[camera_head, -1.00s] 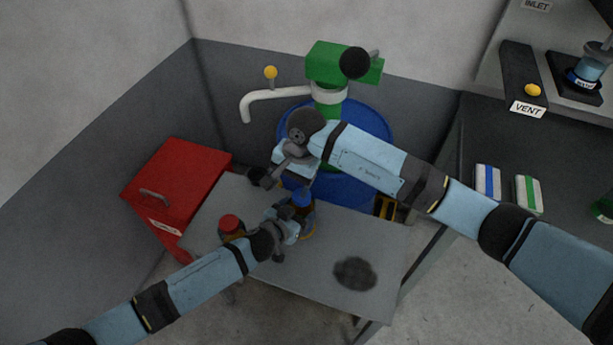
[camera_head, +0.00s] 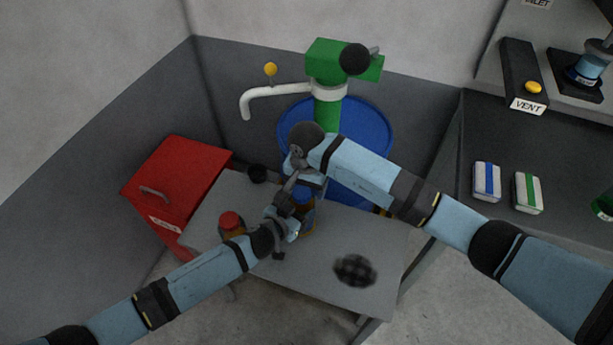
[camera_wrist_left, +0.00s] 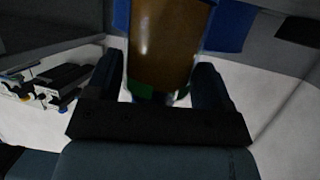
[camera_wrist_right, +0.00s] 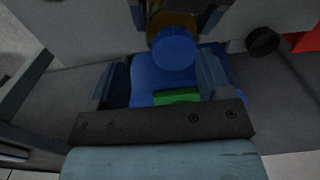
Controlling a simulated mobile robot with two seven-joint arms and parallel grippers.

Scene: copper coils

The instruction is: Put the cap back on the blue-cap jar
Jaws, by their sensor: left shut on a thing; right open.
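In the head view my right gripper (camera_head: 305,183) partly hides the cap.
A red-capped jar (camera_head: 231,224) stands left of my left gripper. A small black round dish (camera_head: 257,173) is at the table's back edge. A dark round mesh patch (camera_head: 354,270) lies front right. A red cabinet (camera_head: 175,185) stands left, a blue drum (camera_head: 370,140) behind.

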